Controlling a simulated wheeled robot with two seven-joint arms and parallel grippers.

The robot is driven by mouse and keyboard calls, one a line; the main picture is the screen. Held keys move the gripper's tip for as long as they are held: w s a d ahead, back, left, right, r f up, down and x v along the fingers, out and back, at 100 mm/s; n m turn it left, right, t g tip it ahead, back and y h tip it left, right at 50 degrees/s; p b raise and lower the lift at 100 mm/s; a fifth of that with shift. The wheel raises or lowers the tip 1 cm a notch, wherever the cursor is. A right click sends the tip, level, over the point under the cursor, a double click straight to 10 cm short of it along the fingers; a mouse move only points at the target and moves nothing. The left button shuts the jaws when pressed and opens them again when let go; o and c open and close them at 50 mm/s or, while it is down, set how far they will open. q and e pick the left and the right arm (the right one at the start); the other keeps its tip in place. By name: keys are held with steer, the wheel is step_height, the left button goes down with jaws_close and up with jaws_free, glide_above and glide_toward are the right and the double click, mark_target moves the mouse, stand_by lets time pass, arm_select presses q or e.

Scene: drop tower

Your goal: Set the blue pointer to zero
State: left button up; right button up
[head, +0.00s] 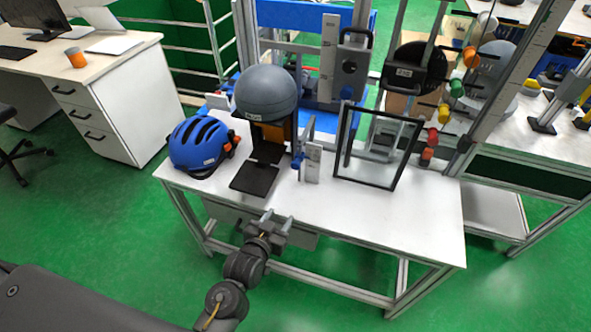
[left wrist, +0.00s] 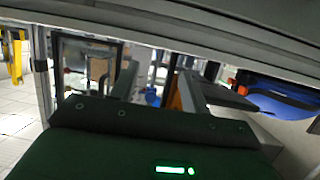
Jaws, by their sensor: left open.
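The blue pointer (head: 297,161) is a small blue part on a slim upright stand on the white table. A pale scale plate (head: 312,163) stands just right of it. The scale marks and the pointer's exact reading are too small to make out. In the left wrist view a small blue part (left wrist: 152,96), which looks like the pointer, shows among the things on the table. My left gripper (head: 270,222) is open and empty at the table's front edge, in front of the pointer and a little left of it. My right gripper is not in view.
Left of the pointer are a black plate stand (head: 255,180), a grey dome (head: 265,93) and a blue helmet (head: 199,146). A black-framed clear panel (head: 378,148) stands to the right. The white tabletop (head: 400,215) is clear at the front right.

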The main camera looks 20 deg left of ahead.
mark_target(295, 167)
arm_select(q)
steer(key=w+r+t, duration=0.4)
steer(key=r, duration=0.4)
steer(key=shift+n+y, duration=0.3)
steer(key=w, duration=0.3)
steer(key=w+d, duration=0.1)
steer(key=w, duration=0.3)
steer(key=w+p, duration=0.1)
steer(key=w, duration=0.2)
steer(key=shift+w+d, duration=0.15)
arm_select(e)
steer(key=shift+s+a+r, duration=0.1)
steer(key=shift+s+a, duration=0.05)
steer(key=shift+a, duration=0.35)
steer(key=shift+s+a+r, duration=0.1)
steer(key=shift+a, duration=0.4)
arm_select(q)
steer(key=shift+c, duration=0.6)
steer(key=c, duration=0.7)
jaws_close()
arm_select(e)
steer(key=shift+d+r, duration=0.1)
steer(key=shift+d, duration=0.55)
